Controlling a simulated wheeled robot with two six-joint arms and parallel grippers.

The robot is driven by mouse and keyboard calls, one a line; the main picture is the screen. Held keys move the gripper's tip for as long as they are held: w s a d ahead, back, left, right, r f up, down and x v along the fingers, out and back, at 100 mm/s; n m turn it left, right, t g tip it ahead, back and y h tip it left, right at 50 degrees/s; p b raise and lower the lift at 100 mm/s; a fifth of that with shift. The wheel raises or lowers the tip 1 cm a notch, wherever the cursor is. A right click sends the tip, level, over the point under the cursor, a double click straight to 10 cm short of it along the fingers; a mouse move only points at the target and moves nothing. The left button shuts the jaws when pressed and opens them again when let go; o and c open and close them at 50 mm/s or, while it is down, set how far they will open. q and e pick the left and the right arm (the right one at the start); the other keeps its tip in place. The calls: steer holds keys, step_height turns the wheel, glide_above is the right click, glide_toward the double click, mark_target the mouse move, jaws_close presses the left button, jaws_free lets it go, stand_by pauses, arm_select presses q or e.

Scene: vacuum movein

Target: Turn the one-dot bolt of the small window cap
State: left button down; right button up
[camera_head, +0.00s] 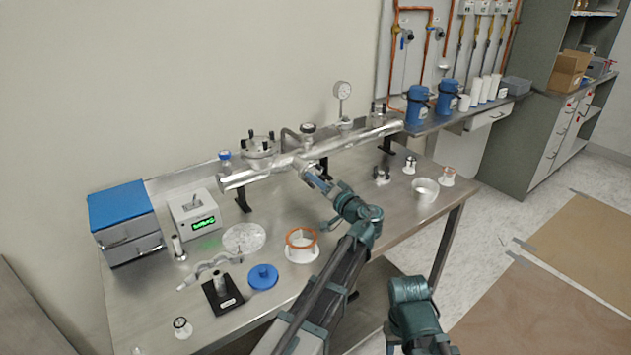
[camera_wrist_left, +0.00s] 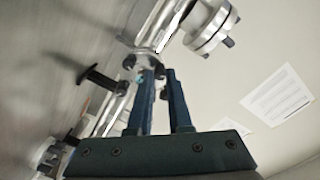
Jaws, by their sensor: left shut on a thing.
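A silver vacuum pipe (camera_head: 350,143) lies on stands along the back of the steel table. The small window cap (camera_head: 306,167) is on a short port at the pipe's front side; in the left wrist view its flange (camera_wrist_left: 146,58) has dark bolts around it. My left gripper (camera_head: 311,175) reaches up to this cap. In the left wrist view its blue fingers (camera_wrist_left: 160,76) are shut on a dark bolt at the flange's edge. The dot marking is too small to read, and the fingers hide part of the bolt. My right gripper is outside the view.
A copper ring on a white holder (camera_head: 299,253), a blue disc (camera_head: 263,277) and a clear dish (camera_head: 244,238) lie on the table's front left. A white cup (camera_head: 425,190) stands right of my left arm. A gauge (camera_head: 342,91) rises behind the pipe.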

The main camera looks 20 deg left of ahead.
arm_select(q)
steer(key=m, duration=2.7)
steer(key=shift+f+m, duration=0.15)
steer(key=shift+m, duration=0.15)
stand_by(0.3)
steer(key=c, duration=0.8)
jaws_free()
steer(key=shift+c, duration=0.2)
steer(key=shift+s, duration=0.15)
